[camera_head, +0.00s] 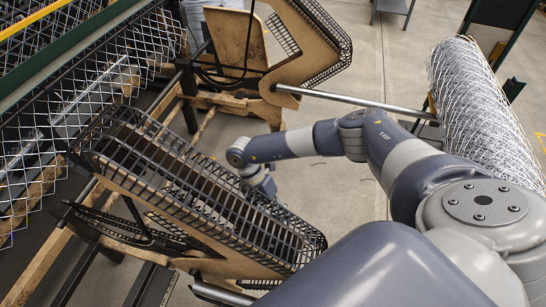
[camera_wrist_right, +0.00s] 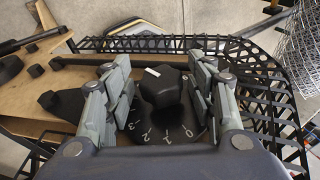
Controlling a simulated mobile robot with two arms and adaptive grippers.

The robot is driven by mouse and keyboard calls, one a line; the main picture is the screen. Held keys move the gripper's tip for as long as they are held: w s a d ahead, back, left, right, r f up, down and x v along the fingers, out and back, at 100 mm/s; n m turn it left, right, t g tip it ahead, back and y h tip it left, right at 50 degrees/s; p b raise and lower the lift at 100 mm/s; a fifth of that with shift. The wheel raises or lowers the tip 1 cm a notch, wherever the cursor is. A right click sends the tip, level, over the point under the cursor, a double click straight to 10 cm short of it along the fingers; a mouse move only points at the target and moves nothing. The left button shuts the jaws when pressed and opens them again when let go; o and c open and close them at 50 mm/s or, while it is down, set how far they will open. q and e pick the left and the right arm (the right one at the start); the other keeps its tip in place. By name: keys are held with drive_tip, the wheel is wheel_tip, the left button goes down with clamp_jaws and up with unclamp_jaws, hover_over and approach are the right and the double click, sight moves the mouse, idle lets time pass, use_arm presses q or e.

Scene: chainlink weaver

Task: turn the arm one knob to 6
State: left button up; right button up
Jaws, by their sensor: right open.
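A black faceted knob (camera_wrist_right: 162,90) with a short white mark near its upper edge stands in the middle of the right wrist view. Its black dial (camera_wrist_right: 168,133) carries white numerals along the lower rim; some are covered by the fingers. My right gripper (camera_wrist_right: 160,76) is open, with one finger on each side of the knob; whether the fingers touch it I cannot tell. In the head view the wrist of my right arm reaches down behind the black slatted guard, and the fingers and knob are hidden there. My left gripper is not in view.
The slatted guard (camera_head: 190,178) of the near machine arm runs close beside my right wrist. A wooden panel (camera_wrist_right: 75,85) with a black lever lies left of the knob. A mesh roll (camera_head: 475,110) stands at the right. Open concrete floor (camera_head: 340,195) lies between.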

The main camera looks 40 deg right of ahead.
drive_tip(key=v, duration=1.2)
